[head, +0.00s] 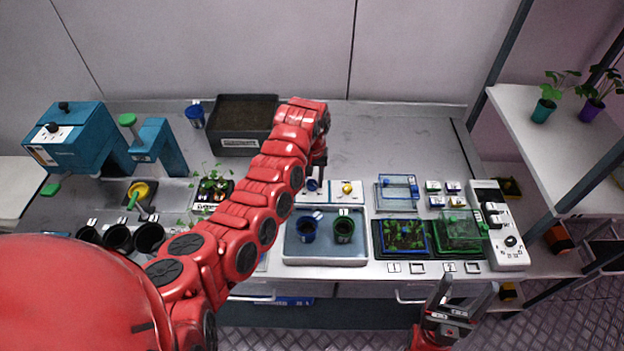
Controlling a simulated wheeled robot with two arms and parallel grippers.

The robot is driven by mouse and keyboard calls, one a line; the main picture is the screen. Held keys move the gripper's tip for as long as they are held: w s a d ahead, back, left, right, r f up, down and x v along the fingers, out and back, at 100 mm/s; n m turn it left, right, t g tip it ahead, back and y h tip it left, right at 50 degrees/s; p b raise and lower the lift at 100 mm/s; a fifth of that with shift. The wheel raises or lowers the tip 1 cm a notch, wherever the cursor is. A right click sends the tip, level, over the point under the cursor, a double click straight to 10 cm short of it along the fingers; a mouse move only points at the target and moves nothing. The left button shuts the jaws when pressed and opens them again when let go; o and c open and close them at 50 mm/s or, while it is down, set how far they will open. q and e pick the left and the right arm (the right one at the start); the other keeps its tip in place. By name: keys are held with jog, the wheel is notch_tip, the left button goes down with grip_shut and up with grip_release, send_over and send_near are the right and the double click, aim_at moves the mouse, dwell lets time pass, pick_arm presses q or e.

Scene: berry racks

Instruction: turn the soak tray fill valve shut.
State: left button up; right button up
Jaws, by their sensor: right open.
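The grey soak tray (326,253) sits at the middle front of the bench in the head view. A blue pot (307,230) and a green pot (344,229) stand in it. A white panel (330,196) runs along its back edge. It bears a blue knob (312,185) and a yellow knob (347,188); I cannot tell which is the fill valve, or how far either is turned. My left gripper (316,176) points down over the blue knob; whether it touches, and its jaws, are unclear. My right gripper (464,290) is open and empty in front of the bench.
A dark soil bin (240,143) stands behind my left arm. Seedling trays (402,251) and a white control box (512,250) lie right of the soak tray. A teal machine (80,140) is at the left. The back right bench is clear.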

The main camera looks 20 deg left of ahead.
pick_arm(q)
grip_shut()
